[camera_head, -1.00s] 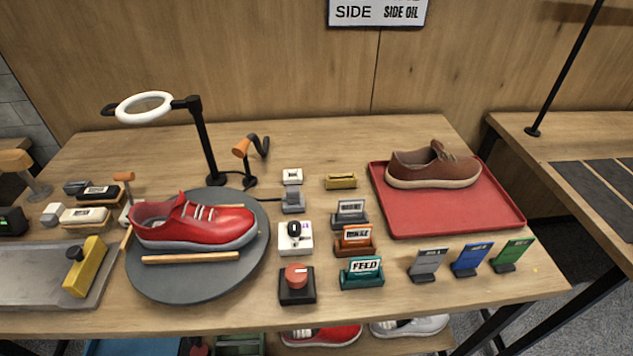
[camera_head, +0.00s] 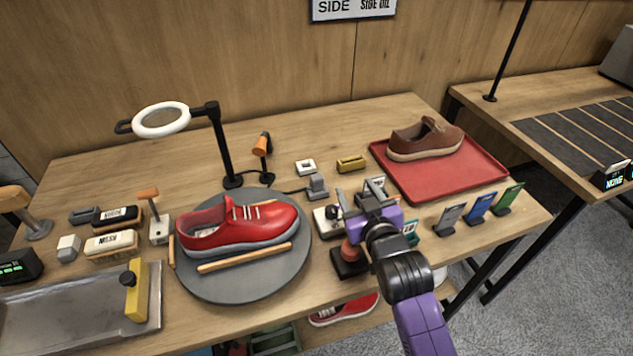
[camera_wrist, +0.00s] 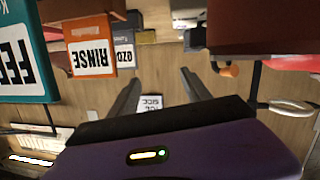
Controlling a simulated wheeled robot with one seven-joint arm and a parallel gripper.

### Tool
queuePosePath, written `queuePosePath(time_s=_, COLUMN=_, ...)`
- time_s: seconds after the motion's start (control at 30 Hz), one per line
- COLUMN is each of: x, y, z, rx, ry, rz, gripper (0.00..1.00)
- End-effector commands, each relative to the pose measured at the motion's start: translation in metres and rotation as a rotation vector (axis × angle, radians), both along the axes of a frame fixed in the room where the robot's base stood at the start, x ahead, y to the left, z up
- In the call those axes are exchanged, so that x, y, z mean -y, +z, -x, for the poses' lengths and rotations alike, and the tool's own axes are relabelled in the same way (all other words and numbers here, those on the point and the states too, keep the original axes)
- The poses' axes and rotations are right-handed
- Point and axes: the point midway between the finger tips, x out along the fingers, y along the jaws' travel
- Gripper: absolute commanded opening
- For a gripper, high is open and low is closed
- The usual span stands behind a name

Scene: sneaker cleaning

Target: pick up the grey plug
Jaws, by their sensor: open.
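The grey plug (camera_head: 317,187) stands on the table just right of the round turntable, with a dark cable running left from it. A small white square socket piece (camera_head: 305,167) lies behind it. My purple gripper (camera_head: 358,194) is over the right part of the table, to the right of the plug and apart from it. Its two fingers are spread with nothing between them. In the wrist view my gripper (camera_wrist: 160,82) shows both fingers apart; I cannot clearly make out the plug there.
The red sneaker (camera_head: 240,225) sits on the grey turntable (camera_head: 250,290). The ring lamp (camera_head: 161,121) and a small orange-headed lamp (camera_head: 262,146) stand behind. A yellow block (camera_head: 351,163) lies behind my gripper. An orange RINSE card (camera_wrist: 91,60) is close in the wrist view.

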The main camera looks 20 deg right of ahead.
Motion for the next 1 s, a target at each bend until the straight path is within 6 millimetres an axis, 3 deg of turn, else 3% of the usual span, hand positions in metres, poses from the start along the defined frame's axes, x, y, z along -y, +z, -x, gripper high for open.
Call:
queuePosePath(time_s=0.03, x=0.001, y=0.010, z=-0.021, rx=-0.020, ry=-0.011, rz=-0.008, gripper=0.56)
queuePosePath(time_s=0.3, x=-0.002, y=0.049, z=-0.108, rx=-0.200, ry=-0.056, rz=-0.075, gripper=0.56)
queuePosePath(time_s=0.43, x=-0.013, y=0.062, z=-0.136, rx=-0.358, ry=-0.058, rz=-0.124, gripper=0.56)
queuePosePath(time_s=0.53, x=-0.026, y=0.053, z=-0.137, rx=-0.551, ry=-0.047, rz=-0.156, gripper=0.56)
queuePosePath(time_s=0.7, x=-0.043, y=0.032, z=-0.112, rx=-0.818, ry=-0.019, rz=-0.185, gripper=0.56)
queuePosePath(time_s=0.87, x=-0.051, y=0.024, z=-0.096, rx=-0.936, ry=-0.002, rz=-0.196, gripper=0.56)
queuePosePath(time_s=1.0, x=-0.053, y=0.012, z=-0.097, rx=-0.958, ry=0.000, rz=-0.197, gripper=0.56)
